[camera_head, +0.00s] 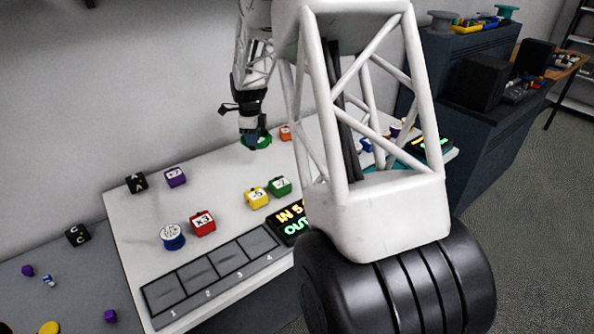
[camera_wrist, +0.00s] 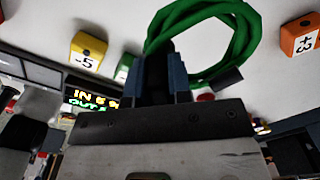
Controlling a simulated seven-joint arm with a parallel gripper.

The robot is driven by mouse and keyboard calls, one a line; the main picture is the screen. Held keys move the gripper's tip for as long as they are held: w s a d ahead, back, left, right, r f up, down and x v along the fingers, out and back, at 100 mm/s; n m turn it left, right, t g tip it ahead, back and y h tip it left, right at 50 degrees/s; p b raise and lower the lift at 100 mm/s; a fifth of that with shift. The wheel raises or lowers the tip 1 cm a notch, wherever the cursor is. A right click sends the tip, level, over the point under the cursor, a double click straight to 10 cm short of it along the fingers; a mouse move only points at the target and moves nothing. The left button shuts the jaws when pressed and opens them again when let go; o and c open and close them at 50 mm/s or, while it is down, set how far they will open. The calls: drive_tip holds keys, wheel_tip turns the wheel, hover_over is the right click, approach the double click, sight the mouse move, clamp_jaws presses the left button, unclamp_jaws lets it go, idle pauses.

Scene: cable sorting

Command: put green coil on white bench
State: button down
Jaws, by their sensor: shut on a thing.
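The green coil (camera_head: 264,142) is over the back part of the white bench (camera_head: 140,218), close to the wall. My gripper (camera_head: 251,137) points down and is shut on one side of the coil. In the wrist view, the coil (camera_wrist: 236,42) stands out as a loop to the right of the two dark fingers (camera_wrist: 165,75). A dark band shows on its lower right. I cannot tell whether the coil touches the bench top. Part of the bench is hidden behind my white arm link.
On the bench are a yellow block (camera_head: 256,198), green block (camera_head: 280,186), red block (camera_head: 203,223), purple block (camera_head: 175,176) and orange block (camera_head: 285,133). A numbered slot panel (camera_head: 205,270) and lit display (camera_head: 290,220) line the front. The bench middle is mostly free.

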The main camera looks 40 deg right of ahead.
drive_tip(key=shift+f, duration=3.1)
drive_tip(key=shift+f, duration=1.9)
drive_tip(key=shift+f, duration=0.15)
drive_tip(key=c, duration=1.1)
unclamp_jaws()
drive_tip(key=shift+o, duration=0.2)
wheel_tip(320, 180, up, 12)
drive_tip(key=shift+r, duration=0.2)
